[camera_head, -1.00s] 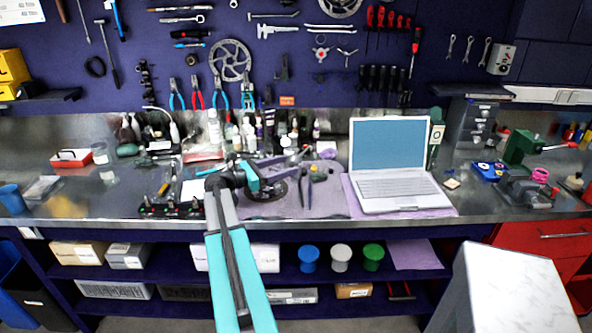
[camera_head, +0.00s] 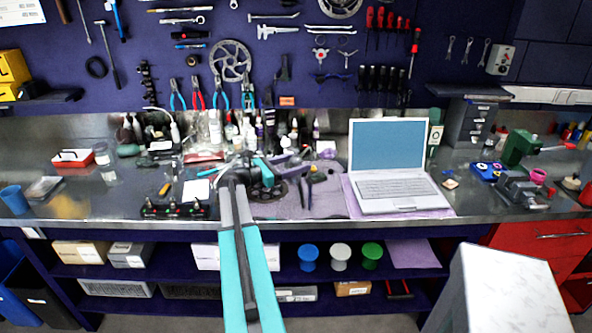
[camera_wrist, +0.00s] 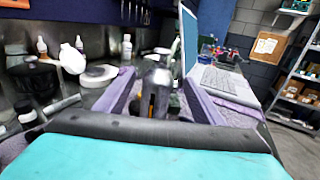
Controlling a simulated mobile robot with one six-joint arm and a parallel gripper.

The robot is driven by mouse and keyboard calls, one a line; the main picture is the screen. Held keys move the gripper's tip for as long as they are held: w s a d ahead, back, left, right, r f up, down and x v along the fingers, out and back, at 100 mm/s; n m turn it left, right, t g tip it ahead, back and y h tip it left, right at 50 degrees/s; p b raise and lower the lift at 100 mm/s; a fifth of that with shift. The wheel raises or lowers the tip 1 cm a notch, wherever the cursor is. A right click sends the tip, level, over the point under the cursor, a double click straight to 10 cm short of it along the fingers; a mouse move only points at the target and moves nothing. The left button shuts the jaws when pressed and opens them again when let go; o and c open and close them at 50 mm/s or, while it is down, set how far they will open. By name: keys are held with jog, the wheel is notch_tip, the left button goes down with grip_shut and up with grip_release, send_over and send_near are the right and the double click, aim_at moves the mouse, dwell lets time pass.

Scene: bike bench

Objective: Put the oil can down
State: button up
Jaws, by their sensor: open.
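My gripper (camera_head: 288,168) is over the bench left of the laptop, with its two purple fingers apart. In the wrist view, a grey, can-like container (camera_wrist: 157,92) with an orange mark stands upright between the open fingers. It looks like the oil can, but its label is too small to read. Its lower end is hidden by the gripper body, so I cannot tell whether it touches the bench or a finger. In the head view I cannot make it out clearly behind the arm and fingers.
An open laptop (camera_head: 392,165) stands close on the right. Bottles (camera_head: 247,130) crowd the back of the steel bench (camera_head: 70,205). Small tools and a red-trimmed tray (camera_head: 72,158) lie to the left. A purple mat (camera_head: 325,205) shows some free room near the front edge.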

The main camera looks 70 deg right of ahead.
aim_at(296, 153)
dwell(0.4)
jog(key=c, duration=1.6)
jog(key=shift+o, duration=0.2)
jog(key=shift+r, duration=0.1)
jog(key=shift+r+b, duration=0.65)
jog(key=shift+r, duration=0.7)
jog(key=shift+a+r, duration=0.15)
jog(key=shift+r, duration=0.2)
jog(key=s+a+r+b, duration=0.1)
jog(key=s+a+b, duration=0.2)
jog(key=a, duration=1.1)
jog(key=s, duration=0.2)
jog(key=shift+s+a+r, duration=0.2)
jog(key=shift+s+a, duration=0.1)
jog(key=shift+s, duration=0.05)
